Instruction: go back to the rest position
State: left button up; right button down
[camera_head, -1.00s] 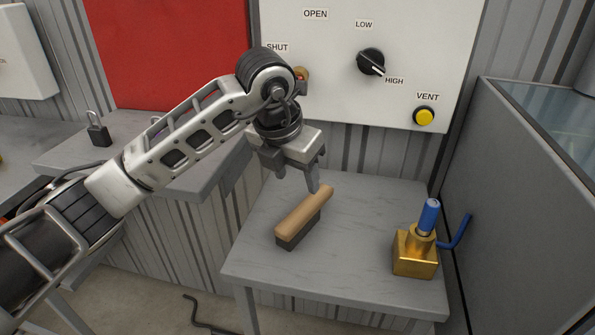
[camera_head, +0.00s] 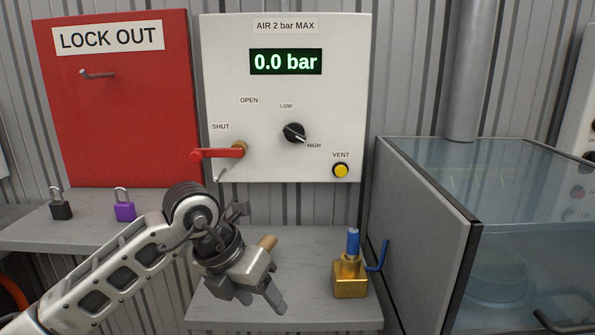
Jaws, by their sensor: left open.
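My left arm comes in from the lower left. Its gripper (camera_head: 256,296) is open and empty, with its fingers pointing down over the front of the small grey table (camera_head: 308,308). A wooden-handled brush (camera_head: 268,242) lies on that table behind the gripper, mostly hidden by it; only the end of its handle shows. I cannot tell the height gap between the fingers and the table. My right gripper is not in view.
A brass block with a blue top and blue lever (camera_head: 350,278) stands to the right on the table. A wall panel (camera_head: 340,100) reads 0.0 bar and has a red handle (camera_head: 219,153). A glass-topped tank (camera_head: 430,215) borders the right. Black (camera_head: 60,209) and purple (camera_head: 124,211) padlocks sit left.

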pick_arm(q)
jog(key=s+d+r+n+g+h, duration=0.2)
jog(key=s+d+r+n+h, duration=0.2)
jog(key=s+d+h, duration=0.95)
jog(key=w+a+f+n+t+y, duration=0.35)
jog(key=a+n+t, duration=0.45)
jog(key=n, duration=0.5)
jog(key=w+a+f+n+t+y, duration=0.4)
jog(key=a+n+t, duration=0.3)
jog(key=n+t, duration=0.5)
jog(key=s+a+f+n+g+y, duration=0.3)
jog(key=s+f+n+g, duration=0.1)
jog(key=f, duration=0.5)
jog(key=s+a+f+n+g+y, duration=0.3)
jog(key=s+f+n+g+y, duration=0.1)
jog(key=s+f, duration=0.4)
jog(key=shift+s+f+n+g, duration=0.45)
jog(key=shift+n+g, duration=0.25)
jog(key=shift+n, duration=0.5)
jog(key=shift+w, duration=0.1)
